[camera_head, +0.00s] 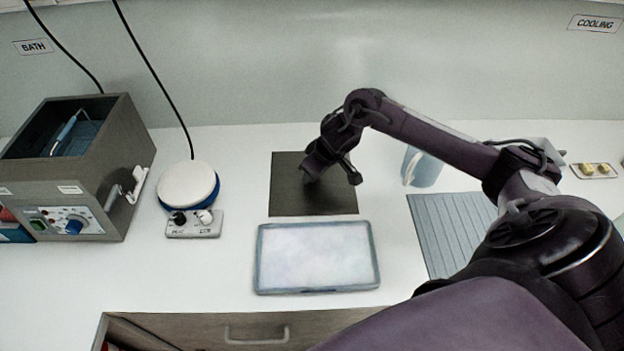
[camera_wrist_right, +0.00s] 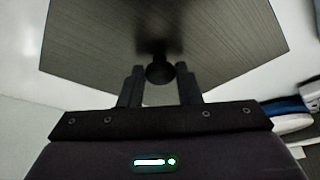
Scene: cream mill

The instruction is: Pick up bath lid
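The bath lid is a flat dark grey square plate (camera_head: 285,197) lying on the white counter. In the right wrist view the plate (camera_wrist_right: 225,35) fills the upper part, with a round black knob (camera_wrist_right: 160,73) at its middle. My right gripper (camera_head: 332,178) is over the plate in the head view, and the arm hides part of it. In the right wrist view its two fingers (camera_wrist_right: 160,88) are open, one on each side of the knob, with a gap visible on both sides. The open-topped grey bath (camera_head: 122,165) stands at the far left. My left gripper is out of view.
A white-topped round device (camera_head: 188,184) with a control box (camera_head: 194,224) stands between bath and lid. A pale tray (camera_head: 317,257) lies in front of the lid. A light-blue jug (camera_head: 426,170), a ribbed grey mat (camera_head: 440,230) and a small tray (camera_head: 594,171) are right.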

